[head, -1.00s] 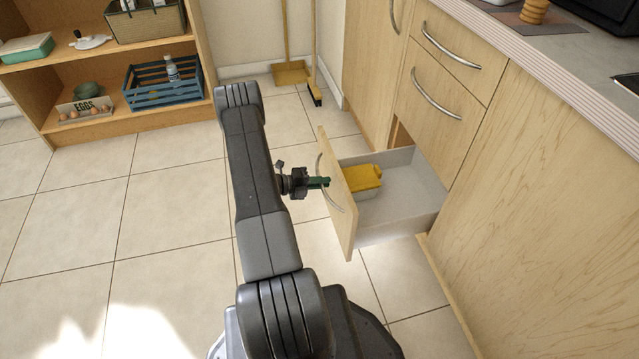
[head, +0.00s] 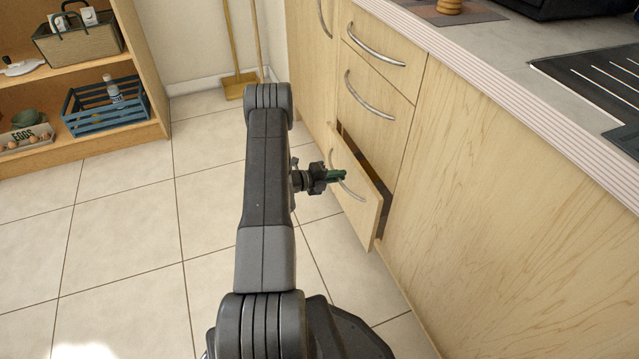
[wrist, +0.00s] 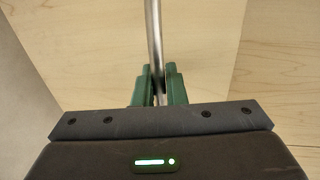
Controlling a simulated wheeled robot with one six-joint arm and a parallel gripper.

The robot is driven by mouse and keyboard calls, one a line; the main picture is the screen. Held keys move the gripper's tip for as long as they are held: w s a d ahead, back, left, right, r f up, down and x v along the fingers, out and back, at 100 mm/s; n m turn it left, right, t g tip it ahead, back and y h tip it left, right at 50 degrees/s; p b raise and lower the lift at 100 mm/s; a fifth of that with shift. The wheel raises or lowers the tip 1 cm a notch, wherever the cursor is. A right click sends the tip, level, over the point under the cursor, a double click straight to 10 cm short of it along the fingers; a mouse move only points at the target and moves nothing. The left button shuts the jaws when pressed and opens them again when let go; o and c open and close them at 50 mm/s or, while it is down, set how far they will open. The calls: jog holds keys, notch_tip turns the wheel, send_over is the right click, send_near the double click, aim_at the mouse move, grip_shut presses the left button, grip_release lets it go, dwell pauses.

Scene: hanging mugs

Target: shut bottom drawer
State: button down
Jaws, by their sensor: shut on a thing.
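The bottom drawer (head: 362,209) of the wooden cabinet stands slightly open, with a narrow dark gap behind its front. Its inside is hidden in the head view. My gripper (head: 340,176) is at the drawer front, shut on the curved metal handle (head: 350,191). In the wrist view, the green fingers of my gripper (wrist: 157,86) close on both sides of the handle (wrist: 154,35), with the pale wood of the drawer front behind it.
Two closed fronts, the upper (head: 378,55) and the middle (head: 368,97), are above the drawer. A countertop (head: 500,65) runs above at right. A shelf unit (head: 150,70) with a blue crate (head: 100,108) stands at far left. The tiled floor (head: 120,225) at left is clear.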

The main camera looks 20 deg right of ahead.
aim_at(349, 173)
jog(key=d, duration=0.4)
jog(key=shift+w+d+b, duration=0.1)
jog(key=shift+d+b, duration=0.05)
jog(key=shift+b, duration=0.15)
jog(key=c, duration=1.6)
grip_release()
jog(key=shift+o, duration=0.2)
jog(key=a+r+p, duration=0.2)
jog(key=a+p, duration=0.1)
jog(key=a, duration=1)
jog(key=shift+s+a+r+p, duration=0.25)
jog(key=shift+a+r+p, duration=0.1)
jog(key=d+f+b, duration=0.1)
jog(key=d, duration=0.3)
jog(key=d+f+b, duration=0.1)
jog(key=d, duration=0.4)
jog(key=d+f+b, duration=0.1)
jog(key=d+b, duration=0.1)
jog(key=d, duration=0.2)
jog(key=shift+w+d, duration=0.2)
jog(key=shift+d, duration=0.15)
jog(key=shift+a+r+p, duration=0.15)
jog(key=shift+a+p, duration=0.45)
jog(key=shift+a, duration=1.7)
